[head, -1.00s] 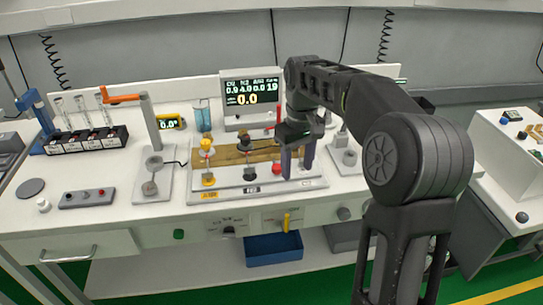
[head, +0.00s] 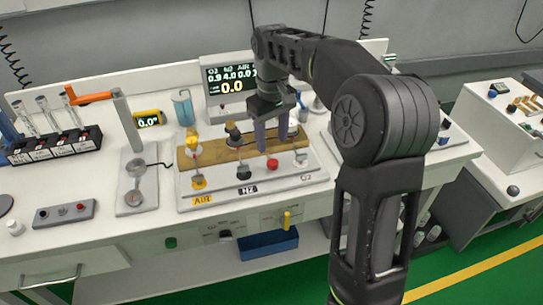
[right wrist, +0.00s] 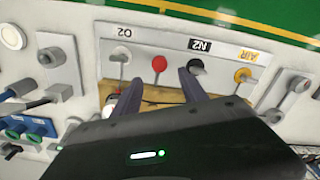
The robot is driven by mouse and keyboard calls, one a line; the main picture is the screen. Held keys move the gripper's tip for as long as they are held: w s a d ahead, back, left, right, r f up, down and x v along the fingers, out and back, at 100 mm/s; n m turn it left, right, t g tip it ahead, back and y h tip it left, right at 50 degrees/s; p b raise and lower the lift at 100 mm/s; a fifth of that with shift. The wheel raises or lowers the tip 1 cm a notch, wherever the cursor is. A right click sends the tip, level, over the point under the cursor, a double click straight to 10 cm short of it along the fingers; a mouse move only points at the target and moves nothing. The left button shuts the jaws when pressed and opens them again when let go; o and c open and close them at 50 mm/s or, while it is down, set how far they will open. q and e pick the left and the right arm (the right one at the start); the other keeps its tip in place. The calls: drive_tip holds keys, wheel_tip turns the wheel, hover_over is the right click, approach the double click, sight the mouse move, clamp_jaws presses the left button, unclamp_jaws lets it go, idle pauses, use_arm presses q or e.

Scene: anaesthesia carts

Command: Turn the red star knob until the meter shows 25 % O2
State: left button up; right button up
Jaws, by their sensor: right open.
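The red knob (head: 272,164) sits on the white gas panel (head: 225,196) between the N2 and O2 labels; I cannot make out a star shape. It also shows in the right wrist view (right wrist: 159,63), just beyond and between the fingertips. My right gripper (head: 273,146) is open and empty, fingers pointing down, just behind the knob in the head view. Its two fingers show in the right wrist view (right wrist: 160,80). The meter (head: 229,84) stands behind the panel, reading 0.9, 4.0, 0.0 on top and a large 0.0 below. My arm hides its right side. My left gripper is out of view.
A yellow knob (head: 198,182) and a black knob (head: 243,174) are left of the red one, with upright valve stems behind them. A wooden board (head: 210,150) lies behind. Blue bin (head: 268,243) below.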

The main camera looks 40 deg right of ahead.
sight(272, 162)
wheel_tip(272, 162, down, 7)
drive_tip(key=shift+f, duration=0.1)
idle(0.3)
clamp_jaws()
idle(0.5)
